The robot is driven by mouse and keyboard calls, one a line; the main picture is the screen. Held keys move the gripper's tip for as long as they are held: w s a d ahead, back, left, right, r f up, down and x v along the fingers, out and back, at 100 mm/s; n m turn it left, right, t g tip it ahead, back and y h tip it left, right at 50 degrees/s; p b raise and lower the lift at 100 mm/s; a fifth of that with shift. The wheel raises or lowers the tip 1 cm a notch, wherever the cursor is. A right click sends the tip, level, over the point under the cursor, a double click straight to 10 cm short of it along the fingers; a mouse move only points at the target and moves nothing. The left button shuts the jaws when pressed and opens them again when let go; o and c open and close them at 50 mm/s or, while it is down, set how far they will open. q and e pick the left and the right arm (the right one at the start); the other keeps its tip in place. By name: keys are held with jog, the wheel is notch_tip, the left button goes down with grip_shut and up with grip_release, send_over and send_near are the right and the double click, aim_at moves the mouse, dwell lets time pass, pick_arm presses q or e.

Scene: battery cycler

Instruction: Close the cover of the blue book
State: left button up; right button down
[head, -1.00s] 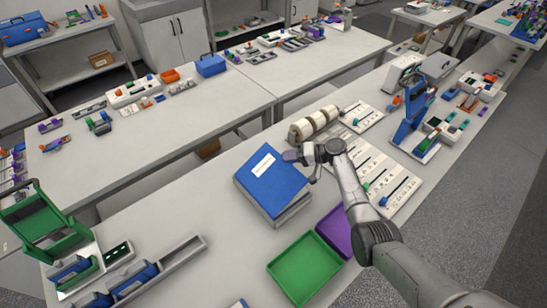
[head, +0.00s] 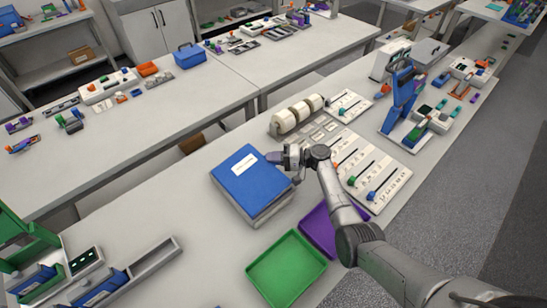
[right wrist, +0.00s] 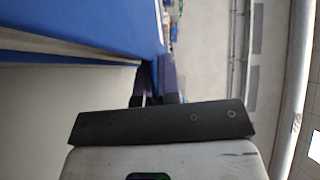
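The blue book (head: 248,172) lies on the near bench with its blue cover and white label facing up. The cover lies over the pages and looks flat or nearly flat; pale page edges show along its near right side. My right gripper (head: 275,157) is at the book's far right edge, its dark fingers pointing left at the cover. In the right wrist view, the blue book (right wrist: 85,25) fills the upper left, and the gripper fingers (right wrist: 157,80) are close together at its corner. Whether they touch or pinch the cover is unclear. My left gripper is out of view.
A green tray (head: 287,268) and a purple tray (head: 318,231) sit right of the book, near my arm. A rack with cream rolls (head: 298,115) and a panel with sliders (head: 365,165) stand beyond the gripper.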

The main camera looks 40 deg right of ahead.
jog(key=shift+a, duration=0.1)
jog(key=c, duration=1.3)
grip_release()
jog(key=shift+c, duration=0.2)
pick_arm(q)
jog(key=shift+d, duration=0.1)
